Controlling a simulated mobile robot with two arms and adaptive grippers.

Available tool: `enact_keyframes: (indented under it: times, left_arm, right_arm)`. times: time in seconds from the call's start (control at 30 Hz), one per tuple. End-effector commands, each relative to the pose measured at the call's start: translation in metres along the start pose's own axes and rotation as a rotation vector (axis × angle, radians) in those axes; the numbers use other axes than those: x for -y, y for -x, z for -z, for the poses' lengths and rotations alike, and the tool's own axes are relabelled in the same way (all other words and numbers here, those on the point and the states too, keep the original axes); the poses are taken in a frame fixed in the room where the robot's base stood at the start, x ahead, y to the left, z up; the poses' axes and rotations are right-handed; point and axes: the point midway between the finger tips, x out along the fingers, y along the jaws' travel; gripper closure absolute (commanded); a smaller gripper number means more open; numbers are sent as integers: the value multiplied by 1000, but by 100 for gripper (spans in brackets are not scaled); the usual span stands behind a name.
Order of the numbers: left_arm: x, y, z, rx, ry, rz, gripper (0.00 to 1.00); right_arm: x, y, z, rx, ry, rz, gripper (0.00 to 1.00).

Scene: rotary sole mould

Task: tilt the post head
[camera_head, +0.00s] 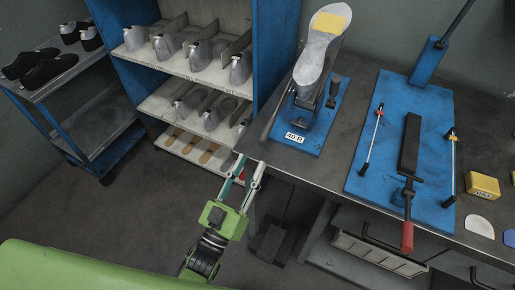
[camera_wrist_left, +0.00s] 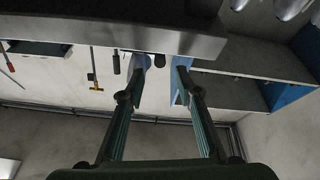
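The post (camera_head: 308,112) stands on a blue base plate on the bench, with a 40 R label on its front. Its head (camera_head: 318,55) is a pale grey sole shape, raised at a slant, with a yellow patch on its upper end. A dark lever lies along the left side of the base. My left gripper (camera_head: 248,165) is open and empty, in front of and below the post at the bench's front left corner. In the left wrist view its fingers (camera_wrist_left: 160,78) stand apart with nothing between them. My right gripper is not in view.
The metal bench (camera_head: 270,160) has its front edge close to my left fingertips. A blue plate with a red-handled lever (camera_head: 407,235) lies to the right, near a yellow block (camera_head: 482,185). A shelf (camera_head: 190,62) of grey lasts stands left, beside a shoe cart (camera_head: 70,85).

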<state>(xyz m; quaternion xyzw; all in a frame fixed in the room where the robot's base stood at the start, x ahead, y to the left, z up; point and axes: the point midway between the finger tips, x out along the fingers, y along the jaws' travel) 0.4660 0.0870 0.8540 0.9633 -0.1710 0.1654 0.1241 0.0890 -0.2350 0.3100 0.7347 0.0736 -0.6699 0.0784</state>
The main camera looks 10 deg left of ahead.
Motion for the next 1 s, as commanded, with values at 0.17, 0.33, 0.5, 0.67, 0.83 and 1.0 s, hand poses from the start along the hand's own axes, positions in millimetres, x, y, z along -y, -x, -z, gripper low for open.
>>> enact_keyframes:
  times: [0.17, 0.33, 0.5, 0.67, 0.83, 1.0]
  left_arm:
    - [0, 26, 0, 1, -1, 0, 68]
    - [0, 34, 0, -1, -1, 0, 68]
    - [0, 34, 0, -1, -1, 0, 68]
    - [0, 34, 0, -1, -1, 0, 94]
    - [1, 35, -4, 8, -1, 3, 100]
    - [21, 60, -77, 205, -15, 59, 100]
  right_arm:
    - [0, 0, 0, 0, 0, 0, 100]
    - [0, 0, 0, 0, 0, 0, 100]
    - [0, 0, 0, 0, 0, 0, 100]
    - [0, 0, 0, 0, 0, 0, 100]
    - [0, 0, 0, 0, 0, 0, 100]
    - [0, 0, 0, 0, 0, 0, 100]
